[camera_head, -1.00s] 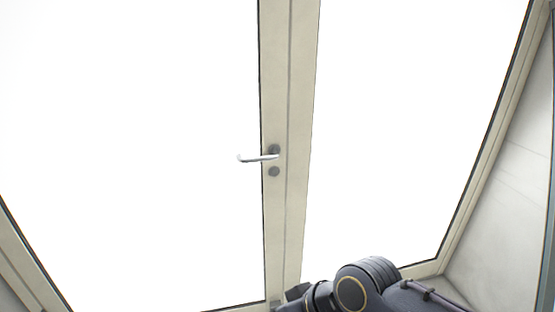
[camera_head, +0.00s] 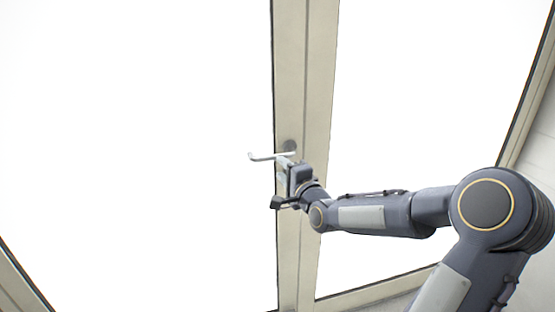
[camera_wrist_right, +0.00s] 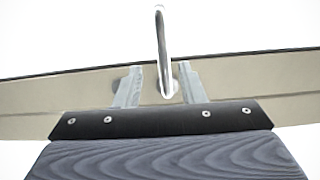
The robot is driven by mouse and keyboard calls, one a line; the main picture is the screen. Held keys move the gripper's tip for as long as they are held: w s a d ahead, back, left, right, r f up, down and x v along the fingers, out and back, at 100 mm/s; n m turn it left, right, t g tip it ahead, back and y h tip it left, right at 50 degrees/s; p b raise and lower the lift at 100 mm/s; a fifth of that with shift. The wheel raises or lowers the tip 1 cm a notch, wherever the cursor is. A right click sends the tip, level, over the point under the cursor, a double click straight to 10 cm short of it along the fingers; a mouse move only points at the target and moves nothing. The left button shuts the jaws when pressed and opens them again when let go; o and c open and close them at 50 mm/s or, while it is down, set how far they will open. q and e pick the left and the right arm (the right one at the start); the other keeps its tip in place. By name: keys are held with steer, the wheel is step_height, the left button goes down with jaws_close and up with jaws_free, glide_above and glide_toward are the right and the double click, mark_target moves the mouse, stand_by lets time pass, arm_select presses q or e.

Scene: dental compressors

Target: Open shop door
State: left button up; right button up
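The shop door is a cream-framed glass door (camera_head: 289,240) with a white, bright pane to the left of its frame. A silver lever handle (camera_head: 262,156) sticks out to the left from a dark round mount on the frame. My right gripper (camera_head: 284,163) is at the handle, just below its mount end. In the right wrist view the handle (camera_wrist_right: 161,45) runs between the two fingers of my right gripper (camera_wrist_right: 157,85), which are apart with a gap on each side of it. The lock below the handle is hidden behind my gripper. My left gripper is not in view.
A second glass panel (camera_head: 420,130) in a cream frame stands right of the door's frame. A pale wall (camera_head: 535,150) borders it at the far right. My right arm crosses in front of this panel.

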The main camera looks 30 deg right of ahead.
mark_target(273, 159)
steer(key=shift+w+r, duration=0.1)
steer(key=shift+w, duration=0.3)
steer(key=w, duration=0.6)
steer(key=shift+w+d, duration=0.2)
jaws_close()
